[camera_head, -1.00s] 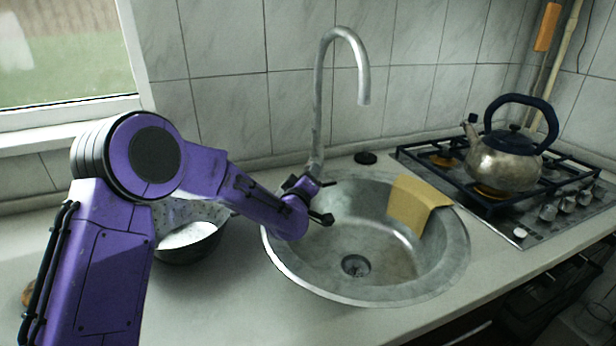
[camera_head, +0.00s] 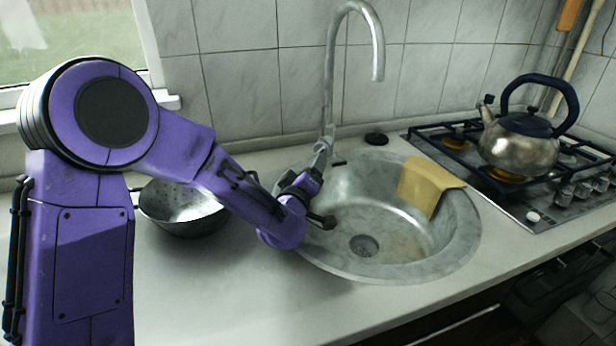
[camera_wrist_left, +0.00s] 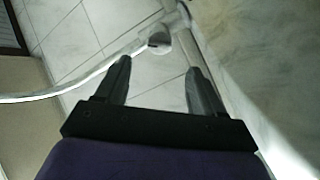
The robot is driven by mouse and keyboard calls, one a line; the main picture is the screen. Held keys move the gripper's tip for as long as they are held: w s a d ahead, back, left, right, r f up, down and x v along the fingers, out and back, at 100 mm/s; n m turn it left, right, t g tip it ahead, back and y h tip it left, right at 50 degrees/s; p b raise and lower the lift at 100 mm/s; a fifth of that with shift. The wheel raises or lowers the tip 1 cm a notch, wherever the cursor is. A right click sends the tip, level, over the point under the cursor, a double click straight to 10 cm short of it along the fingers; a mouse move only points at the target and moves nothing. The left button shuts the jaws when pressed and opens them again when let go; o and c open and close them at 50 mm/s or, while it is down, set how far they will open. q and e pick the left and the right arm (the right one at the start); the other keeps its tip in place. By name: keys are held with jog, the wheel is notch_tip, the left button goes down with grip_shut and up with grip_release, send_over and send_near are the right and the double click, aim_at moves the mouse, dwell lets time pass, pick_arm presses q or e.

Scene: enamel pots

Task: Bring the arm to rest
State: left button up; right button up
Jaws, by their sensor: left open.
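My left arm comes in from the left in the head view, and its gripper (camera_head: 322,184) is over the left rim of the round metal sink (camera_head: 440,262), below the faucet (camera_head: 330,90). In the left wrist view the two fingers (camera_wrist_left: 160,85) are apart with nothing between them. The faucet pipe (camera_wrist_left: 70,88) and wall tiles (camera_wrist_left: 85,35) show beyond them. My right gripper is in neither view.
A metal bowl (camera_head: 180,212) stands on the counter behind my arm, partly hidden. A yellow cloth (camera_head: 428,186) hangs over the sink's right rim. A kettle (camera_head: 518,145) stands on the gas stove (camera_head: 545,205). The front counter (camera_head: 240,300) is clear.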

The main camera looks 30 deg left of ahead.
pick_arm(q)
jog(key=shift+v, duration=1.1)
